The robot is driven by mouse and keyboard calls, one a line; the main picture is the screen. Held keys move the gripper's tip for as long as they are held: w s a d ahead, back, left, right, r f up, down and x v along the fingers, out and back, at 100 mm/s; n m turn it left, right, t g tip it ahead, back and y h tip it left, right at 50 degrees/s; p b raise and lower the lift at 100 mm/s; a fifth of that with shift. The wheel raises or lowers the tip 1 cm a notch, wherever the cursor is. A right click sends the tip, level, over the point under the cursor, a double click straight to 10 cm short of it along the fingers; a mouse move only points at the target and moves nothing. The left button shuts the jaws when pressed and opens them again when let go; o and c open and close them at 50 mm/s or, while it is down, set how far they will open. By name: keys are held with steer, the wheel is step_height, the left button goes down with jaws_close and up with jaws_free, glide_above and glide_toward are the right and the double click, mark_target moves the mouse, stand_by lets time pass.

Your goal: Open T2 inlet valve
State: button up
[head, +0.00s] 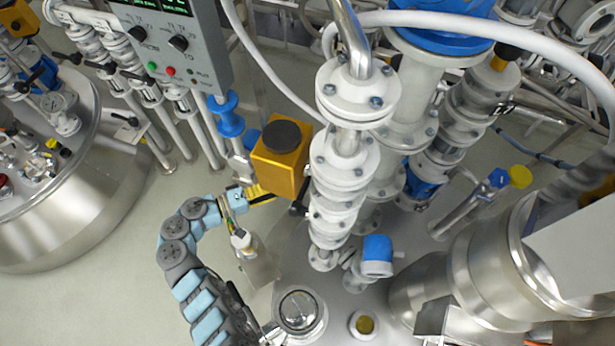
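No label I can read marks the T2 inlet valve, so I cannot tell which part it is. A yellow-orange box with a round black cap (280,158) sits beside the stacked white flanged pipe (340,185) over the middle steel vessel (290,245). My arm curves up from the bottom, and my gripper (258,193) is just below and left of the yellow-orange box. A small yellow piece shows at the gripper's tip, close under the box. The fingers are too small to make out, and I cannot tell whether they touch anything.
A grey control panel (178,50) with knobs and buttons hangs at upper left. A large steel vessel (65,190) stands at left. A blue-capped elbow (377,255) and a round sight port (298,312) sit on the middle vessel.

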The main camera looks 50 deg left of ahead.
mark_target(307, 179)
steer(key=x, duration=1.1)
jaws_close()
